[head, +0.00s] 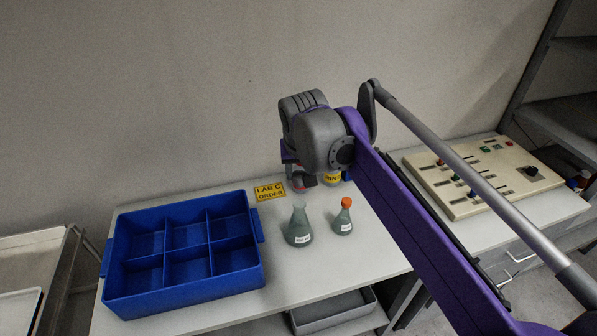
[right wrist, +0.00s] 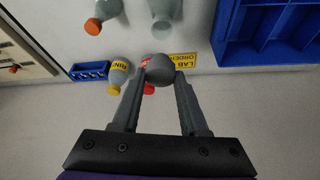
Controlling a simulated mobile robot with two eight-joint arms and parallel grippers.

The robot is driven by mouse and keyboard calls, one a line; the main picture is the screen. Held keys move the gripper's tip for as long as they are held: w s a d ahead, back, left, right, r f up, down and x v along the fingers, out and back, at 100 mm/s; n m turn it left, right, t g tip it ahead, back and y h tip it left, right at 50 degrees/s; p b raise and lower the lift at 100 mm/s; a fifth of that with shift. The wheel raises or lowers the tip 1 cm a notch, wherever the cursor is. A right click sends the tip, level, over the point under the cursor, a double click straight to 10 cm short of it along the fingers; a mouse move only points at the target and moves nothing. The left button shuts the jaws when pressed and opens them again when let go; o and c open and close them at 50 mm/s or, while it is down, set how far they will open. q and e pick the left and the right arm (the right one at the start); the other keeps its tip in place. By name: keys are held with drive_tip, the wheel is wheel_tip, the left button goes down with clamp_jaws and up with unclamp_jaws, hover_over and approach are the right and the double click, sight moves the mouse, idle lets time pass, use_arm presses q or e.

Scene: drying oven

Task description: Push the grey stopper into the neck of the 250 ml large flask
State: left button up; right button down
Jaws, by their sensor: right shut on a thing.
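The large flask (head: 299,228), greenish-grey with a white label, stands upright on the bench, its neck open at the top. In the right wrist view the flask (right wrist: 165,9) is at the top edge, its neck pointing down the picture. My right gripper (head: 304,181) is above and behind the flask in the head view. In the right wrist view my right gripper (right wrist: 161,80) is shut on the round grey stopper (right wrist: 160,69), held between its fingertips. The stopper appears apart from the neck. My left gripper is not in view.
A smaller flask (head: 343,219) with an orange stopper stands right of the large one. A blue divided tray (head: 258,224) is at left. A yellow-capped bottle (right wrist: 119,74), a red-capped bottle (right wrist: 148,89) and a small blue rack (right wrist: 89,71) are near the gripper. A control panel (head: 480,175) is at right.

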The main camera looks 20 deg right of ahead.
sight(300, 187)
drive_tip(key=shift+f+b, duration=1.6)
drive_tip(key=shift+f, duration=0.75)
drive_tip(key=shift+f+b, duration=0.4)
drive_tip(key=shift+f, duration=0.45)
drive_tip(key=shift+f, duration=0.15)
drive_tip(key=shift+f, duration=0.8)
unclamp_jaws()
idle(0.4)
